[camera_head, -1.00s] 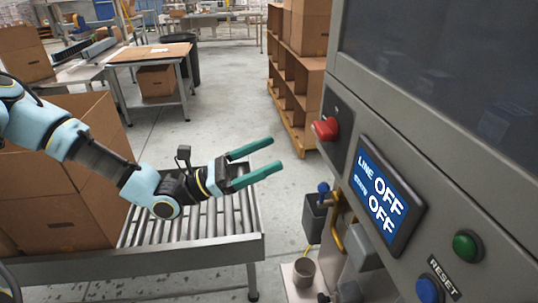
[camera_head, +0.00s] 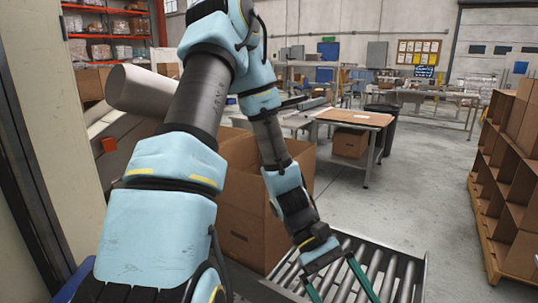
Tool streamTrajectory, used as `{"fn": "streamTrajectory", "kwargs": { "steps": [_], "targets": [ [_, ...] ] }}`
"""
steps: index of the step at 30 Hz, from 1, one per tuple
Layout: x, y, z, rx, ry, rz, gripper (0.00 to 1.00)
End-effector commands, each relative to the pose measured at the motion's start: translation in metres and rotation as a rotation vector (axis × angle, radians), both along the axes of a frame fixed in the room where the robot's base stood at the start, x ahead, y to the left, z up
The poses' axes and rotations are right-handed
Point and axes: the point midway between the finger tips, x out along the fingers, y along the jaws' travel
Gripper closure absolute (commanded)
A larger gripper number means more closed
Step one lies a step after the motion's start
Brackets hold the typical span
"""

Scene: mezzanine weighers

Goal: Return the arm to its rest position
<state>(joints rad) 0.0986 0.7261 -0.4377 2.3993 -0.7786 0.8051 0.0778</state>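My arm reaches up on the left of the view and bends down over the roller conveyor (camera_head: 408,268). My gripper (camera_head: 342,288) points down at the bottom of the view, above the rollers. Its two green fingers stand apart, with no object seen between them, and their tips run to the bottom edge.
A dark bin (camera_head: 384,123) stands beside the table. Open floor (camera_head: 410,195) lies between table and shelf.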

Motion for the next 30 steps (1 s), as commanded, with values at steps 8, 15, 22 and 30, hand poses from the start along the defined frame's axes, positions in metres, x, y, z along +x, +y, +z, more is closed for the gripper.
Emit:
{"fn": "streamTrajectory", "kwargs": {
  "steps": [8,15,22,30],
  "targets": [
    [0.086,0.119,0.015,0.209,-0.549,-0.125,0.0],
    [0.14,0.197,0.061,0.348,-0.911,-0.187,0.0],
    [0.155,0.225,0.083,0.396,-1.041,-0.208,0.0],
    [0.155,0.225,0.084,0.397,-1.045,-0.209,0.0]
  ]
}}
